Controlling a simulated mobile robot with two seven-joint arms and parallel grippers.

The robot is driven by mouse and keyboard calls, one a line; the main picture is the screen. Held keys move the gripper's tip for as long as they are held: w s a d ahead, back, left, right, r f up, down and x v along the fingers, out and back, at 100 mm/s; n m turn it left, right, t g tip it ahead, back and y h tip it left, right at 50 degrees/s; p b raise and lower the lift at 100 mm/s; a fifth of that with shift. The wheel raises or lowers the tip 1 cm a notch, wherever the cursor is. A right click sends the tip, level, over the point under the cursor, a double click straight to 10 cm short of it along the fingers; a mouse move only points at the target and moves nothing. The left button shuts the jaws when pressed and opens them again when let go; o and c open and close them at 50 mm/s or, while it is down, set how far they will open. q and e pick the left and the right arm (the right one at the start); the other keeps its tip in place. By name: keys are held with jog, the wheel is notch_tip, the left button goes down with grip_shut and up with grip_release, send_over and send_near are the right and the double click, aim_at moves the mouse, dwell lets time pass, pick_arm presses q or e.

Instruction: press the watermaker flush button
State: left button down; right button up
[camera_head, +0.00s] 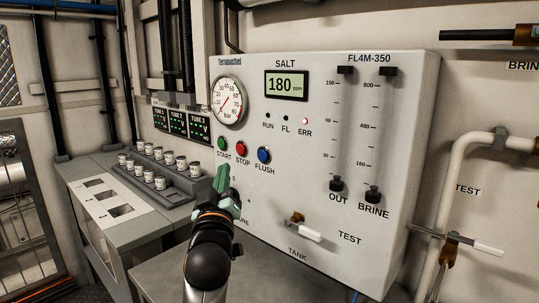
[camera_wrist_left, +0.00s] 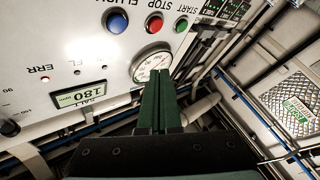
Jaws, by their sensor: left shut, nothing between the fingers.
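The blue FLUSH button (camera_head: 264,155) is on the front of the pale watermaker panel (camera_head: 285,205), right of the red STOP button (camera_head: 241,149) and the green START button (camera_head: 222,143). My left gripper (camera_head: 222,171) is shut and empty, in front of the panel, below the START and STOP buttons and left of FLUSH in the head view. In the left wrist view, which shows the panel upside down, the FLUSH button (camera_wrist_left: 117,22) is above and left of the shut green fingers (camera_wrist_left: 158,76). The fingers look apart from the button. My right gripper is not visible.
A valve handle (camera_head: 306,229) sticks out low on the panel, right of my left arm. A gauge (camera_head: 227,101) and a display reading 180 (camera_head: 286,85) are above the buttons. A rack of small jars (camera_head: 160,168) stands on the left bench. Pipes (camera_head: 456,190) run at right.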

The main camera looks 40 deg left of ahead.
pick_arm(q)
jog(key=b, duration=0.2)
send_near(258, 154)
jog(key=shift+s+a+x, duration=0.4)
jog(key=shift+a+x, duration=0.05)
jog(key=shift+x, duration=2.2)
jog(key=shift+r, duration=0.2)
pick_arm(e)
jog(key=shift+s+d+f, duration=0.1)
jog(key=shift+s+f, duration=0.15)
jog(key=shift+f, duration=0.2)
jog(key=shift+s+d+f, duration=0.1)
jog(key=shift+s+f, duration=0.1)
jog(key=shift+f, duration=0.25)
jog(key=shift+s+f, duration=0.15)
pick_arm(q)
jog(key=shift+w, duration=0.35)
jog(key=shift+w, duration=0.5)
jog(key=shift+s, duration=0.85)
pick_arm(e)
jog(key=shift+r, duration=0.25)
